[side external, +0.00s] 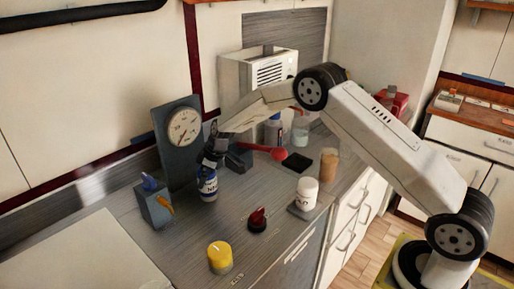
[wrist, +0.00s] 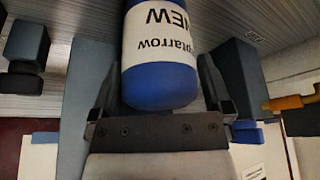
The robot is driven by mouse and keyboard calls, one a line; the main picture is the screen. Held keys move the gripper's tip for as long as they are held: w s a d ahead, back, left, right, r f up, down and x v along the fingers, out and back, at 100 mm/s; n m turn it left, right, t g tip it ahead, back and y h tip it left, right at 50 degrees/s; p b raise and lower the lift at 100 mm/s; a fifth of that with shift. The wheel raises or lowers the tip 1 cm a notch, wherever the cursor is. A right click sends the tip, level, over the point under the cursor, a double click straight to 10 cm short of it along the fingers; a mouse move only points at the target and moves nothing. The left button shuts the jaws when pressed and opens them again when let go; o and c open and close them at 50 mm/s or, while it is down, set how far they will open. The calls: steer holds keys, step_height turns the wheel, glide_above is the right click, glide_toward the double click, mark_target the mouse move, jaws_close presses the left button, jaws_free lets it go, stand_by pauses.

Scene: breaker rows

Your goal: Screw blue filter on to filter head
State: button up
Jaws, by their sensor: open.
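The blue filter (side external: 208,187) has a white printed label. It stands below my gripper on the grey counter, close to the gauge panel. In the wrist view the filter (wrist: 161,85) lies between my two fingers, its blue rounded end nearest the palm and its label upside down. My gripper (side external: 211,152) is open around the filter; a gap shows beside at least the left finger. I cannot clearly pick out the filter head; a dark grey block (side external: 238,160) stands just right of my gripper, and its role is unclear.
A gauge panel (side external: 182,138) stands close behind. A grey box (side external: 153,206) with a blue knob and orange lever is to the left. A red-ended lever (side external: 277,153), white jar (side external: 307,192), red knob (side external: 257,219) and yellow-capped jar (side external: 220,256) stand to the right and front.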

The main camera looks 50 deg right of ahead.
steer(key=shift+v, duration=3.7)
steer(key=n, duration=0.2)
steer(key=w+a+n+g, duration=0.1)
steer(key=shift+r, duration=0.25)
steer(key=n, duration=0.2)
steer(key=shift+w+a+r+n+g+h, duration=0.25)
steer(key=shift+n+g+h, duration=0.15)
steer(key=n, duration=0.1)
steer(key=r+n+g+h, duration=0.1)
steer(key=n, duration=0.1)
steer(key=shift+w, duration=0.2)
steer(key=shift+r+n+g+h, duration=0.4)
steer(key=shift+n, duration=0.7)
steer(key=shift+f, duration=0.2)
steer(key=shift+f, duration=4.3)
